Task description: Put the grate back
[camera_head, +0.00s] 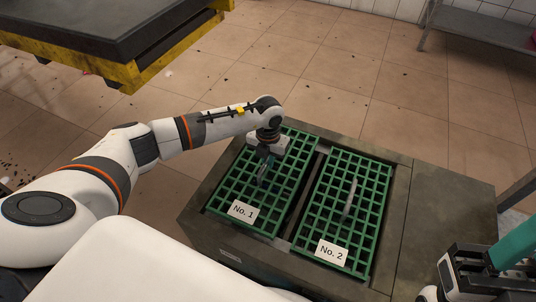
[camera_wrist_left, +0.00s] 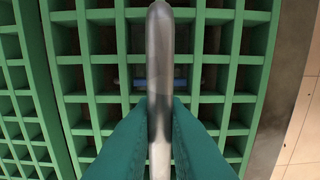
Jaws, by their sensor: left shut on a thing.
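The green grate labelled No. 1 (camera_head: 237,195) lies over the left part of the grey box's top. My left gripper (camera_head: 265,160) is above it, pointing down. In the left wrist view its teal fingers (camera_wrist_left: 160,125) are shut on the grate's upright metal handle (camera_wrist_left: 160,45), with the grate's green bars (camera_wrist_left: 222,98) behind. I cannot tell whether this grate is seated or slightly raised. The green grate labelled No. 2 (camera_head: 325,225) lies beside it on the right, with its own metal handle (camera_head: 349,197). My right gripper (camera_head: 508,258) shows only partly at the lower right edge.
The grey box (camera_head: 440,190) has a bare top right of the grates. A dark gap runs between the two grates. A black-topped platform with a yellow frame (camera_head: 125,72) stands at the upper left. A metal shelf (camera_head: 480,28) is at the upper right. Tiled floor (camera_head: 330,70) lies open behind.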

